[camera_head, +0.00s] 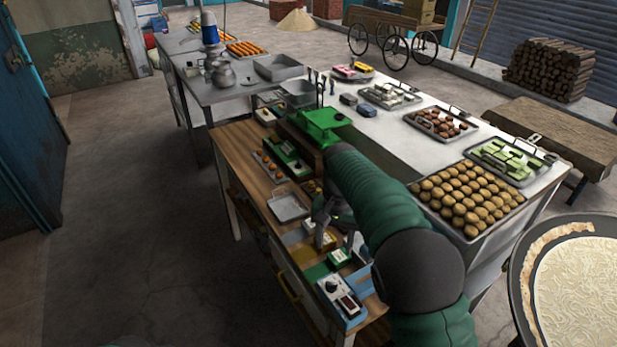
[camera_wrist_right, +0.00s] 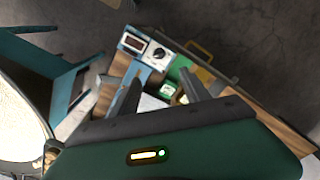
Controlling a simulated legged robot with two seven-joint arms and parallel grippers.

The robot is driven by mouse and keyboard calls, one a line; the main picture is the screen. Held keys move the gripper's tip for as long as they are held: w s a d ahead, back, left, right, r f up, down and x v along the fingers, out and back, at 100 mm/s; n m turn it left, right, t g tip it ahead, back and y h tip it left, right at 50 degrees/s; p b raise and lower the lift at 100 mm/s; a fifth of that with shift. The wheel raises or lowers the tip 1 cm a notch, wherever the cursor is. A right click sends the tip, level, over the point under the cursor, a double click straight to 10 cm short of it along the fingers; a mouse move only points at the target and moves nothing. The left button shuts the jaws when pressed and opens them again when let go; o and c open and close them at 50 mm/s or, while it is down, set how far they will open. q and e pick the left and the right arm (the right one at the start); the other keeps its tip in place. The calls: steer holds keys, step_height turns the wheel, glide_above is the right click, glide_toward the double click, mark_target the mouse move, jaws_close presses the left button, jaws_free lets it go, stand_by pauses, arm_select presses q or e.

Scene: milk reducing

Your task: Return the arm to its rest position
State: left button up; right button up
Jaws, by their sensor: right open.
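My right arm, green with dark joints, reaches in from the lower right in the head view and bends down over the wooden control bench (camera_head: 238,150). My right gripper (camera_head: 326,228) is partly hidden behind the arm, low over the bench's switch boxes. In the right wrist view, the two grey fingers of the right gripper (camera_wrist_right: 160,92) stand apart with nothing held between them. A small white-and-green box (camera_wrist_right: 168,90) shows beyond the gap; I cannot tell whether the fingers touch anything. My left gripper is not in view.
A control box with a dial (camera_head: 341,296) sits at the bench's near end. A tray of round brown items (camera_head: 519,200) stands on the white table (camera_head: 385,140) to the right. A large round pan (camera_head: 515,290) is at lower right. The floor left of the bench is clear.

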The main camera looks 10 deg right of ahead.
steer(key=s+d+f+n+t+b, duration=0.1)
steer(key=s+f+n+b, duration=0.1)
steer(key=s+f, duration=0.4)
steer(key=s+d+f+n+t+b, duration=0.1)
steer(key=s+f+n+b, duration=0.2)
steer(key=s+f, duration=0.4)
steer(key=s, duration=0.9)
steer(key=shift+s+d+t, duration=0.2)
steer(key=shift+d+t, duration=0.05)
steer(key=shift+t, duration=0.05)
steer(key=shift+s+r, duration=0.1)
steer(key=shift+s, duration=0.05)
